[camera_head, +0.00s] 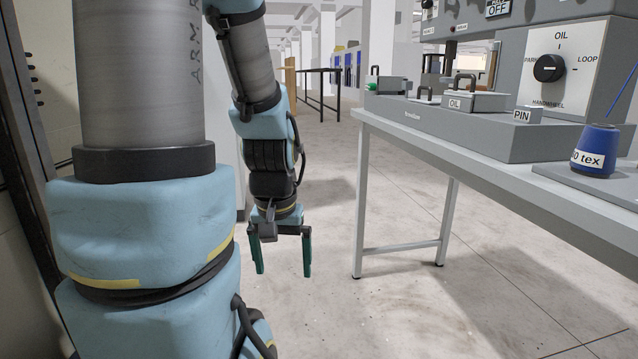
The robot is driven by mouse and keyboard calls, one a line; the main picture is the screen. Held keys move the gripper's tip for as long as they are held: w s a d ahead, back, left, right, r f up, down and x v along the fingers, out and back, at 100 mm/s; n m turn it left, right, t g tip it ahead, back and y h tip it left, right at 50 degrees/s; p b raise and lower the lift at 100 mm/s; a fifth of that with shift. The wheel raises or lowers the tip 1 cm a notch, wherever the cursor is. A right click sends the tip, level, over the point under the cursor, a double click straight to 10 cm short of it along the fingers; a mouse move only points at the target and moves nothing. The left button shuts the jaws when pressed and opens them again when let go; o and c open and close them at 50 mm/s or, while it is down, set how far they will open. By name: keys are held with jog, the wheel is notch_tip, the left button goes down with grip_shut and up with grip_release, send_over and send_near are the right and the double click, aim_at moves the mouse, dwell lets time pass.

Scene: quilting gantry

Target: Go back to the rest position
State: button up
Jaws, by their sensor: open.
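My gripper (282,258) hangs from the end of my arm in the middle of the head view, pointing down. Its two green fingers are apart and nothing shows between them. It is over open floor, to the left of the table (470,157) and apart from it. My arm's upper links fill the left of the view.
A grey machine stands on the table, with a dial (549,68) marked OIL, LOOP and HANDWHEEL. On it are an OIL block (476,103) and a PIN block (528,115). A blue thread cone (596,152) stands at the right. The floor (330,310) before the table is clear.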

notch_tip(320, 180, up, 24)
jog(key=p, duration=2.1)
jog(key=shift+f, duration=0.1)
jog(key=shift+c, duration=0.4)
